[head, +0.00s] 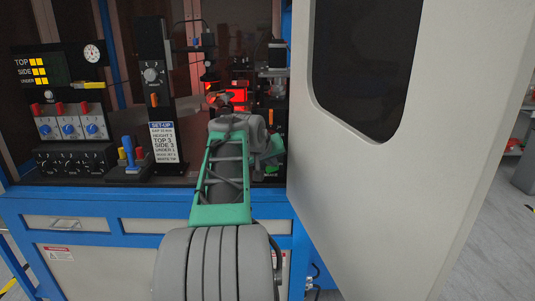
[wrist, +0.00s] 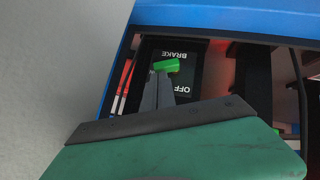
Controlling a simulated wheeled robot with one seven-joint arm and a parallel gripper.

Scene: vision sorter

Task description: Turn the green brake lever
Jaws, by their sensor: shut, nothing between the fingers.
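The green brake lever (wrist: 167,66) shows in the wrist view, in front of a black panel (wrist: 186,74) marked BRAKE and OFF, whose words appear upside down. My gripper (wrist: 160,76) is shut, with its grey fingertips just below the lever in the picture. The tips overlap or nearly meet the lever's lower edge; I cannot tell whether they touch. Nothing is held between the fingers. In the head view my arm reaches into the machine and hides the gripper, and I cannot make out the lever there clearly.
A large pale door (head: 420,180) stands open on the right, close beside my arm. To the left are a SET-UP sign (head: 163,141), blue knobs (head: 69,130) and a blue and yellow lever unit (head: 129,158). A blue frame edge (wrist: 230,18) crosses the top of the wrist view.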

